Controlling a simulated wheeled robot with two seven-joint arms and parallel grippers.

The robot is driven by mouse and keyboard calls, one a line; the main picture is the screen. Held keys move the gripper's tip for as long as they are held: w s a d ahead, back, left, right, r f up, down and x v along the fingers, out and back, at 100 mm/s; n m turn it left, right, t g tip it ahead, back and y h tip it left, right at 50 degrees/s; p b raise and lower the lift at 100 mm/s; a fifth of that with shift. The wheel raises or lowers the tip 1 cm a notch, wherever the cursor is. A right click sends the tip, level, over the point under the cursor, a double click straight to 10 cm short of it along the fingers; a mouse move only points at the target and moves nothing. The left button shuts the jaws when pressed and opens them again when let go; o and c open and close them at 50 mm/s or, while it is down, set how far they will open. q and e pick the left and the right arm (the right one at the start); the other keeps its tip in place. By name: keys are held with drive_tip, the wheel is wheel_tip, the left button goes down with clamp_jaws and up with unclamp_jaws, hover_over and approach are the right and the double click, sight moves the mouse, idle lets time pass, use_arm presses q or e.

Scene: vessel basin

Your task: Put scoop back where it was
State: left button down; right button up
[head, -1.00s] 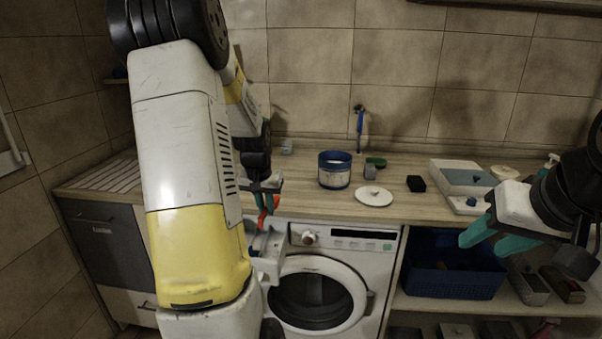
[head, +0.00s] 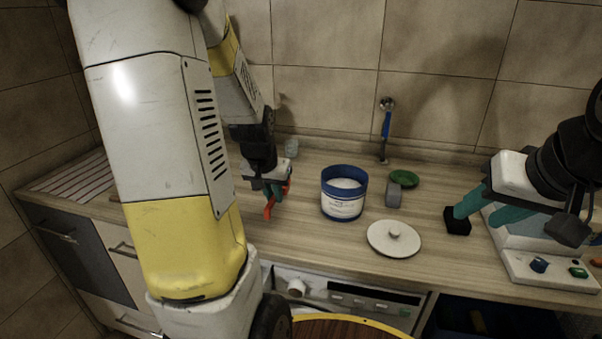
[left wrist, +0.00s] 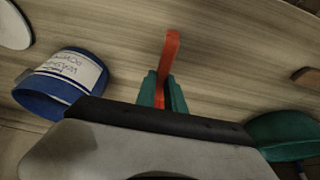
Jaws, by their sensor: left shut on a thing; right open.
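My left gripper (head: 268,189) is shut on a red-orange scoop (head: 271,207), just left of the blue tub. In the left wrist view the scoop (left wrist: 170,52) is a narrow red strip sticking out between the teal fingers (left wrist: 161,92); its far end is hard to make out. The blue tub (head: 343,205) stands open and upright on the counter with white powder inside, and shows in the left wrist view (left wrist: 62,82). Its white round lid (head: 393,240) lies on the counter to the right. My right gripper (head: 482,205) is open and empty at the right.
A green dish (head: 404,178), a grey block (head: 393,195) and a black box (head: 457,222) stand right of the tub. A white device with knobs (head: 550,270) is at the right. A blue-handled tool (head: 386,125) is by the wall. Bare counter (head: 310,245) lies before the tub.

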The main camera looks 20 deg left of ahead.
use_arm(q)
drive_tip(key=w+a, duration=0.1)
drive_tip(key=w, duration=0.4)
drive_tip(key=w+a+f, duration=0.1)
drive_tip(key=w, duration=0.4)
drive_tip(key=w+a, duration=0.2)
drive_tip(key=w, duration=0.3)
drive_tip(key=shift+f, duration=0.2)
drive_tip(key=shift+w+f, duration=0.2)
drive_tip(key=shift+f, duration=1.6)
drive_tip(key=c, duration=1.4)
unclamp_jaws()
drive_tip(key=shift+f, duration=0.1)
drive_tip(key=shift+c, duration=0.2)
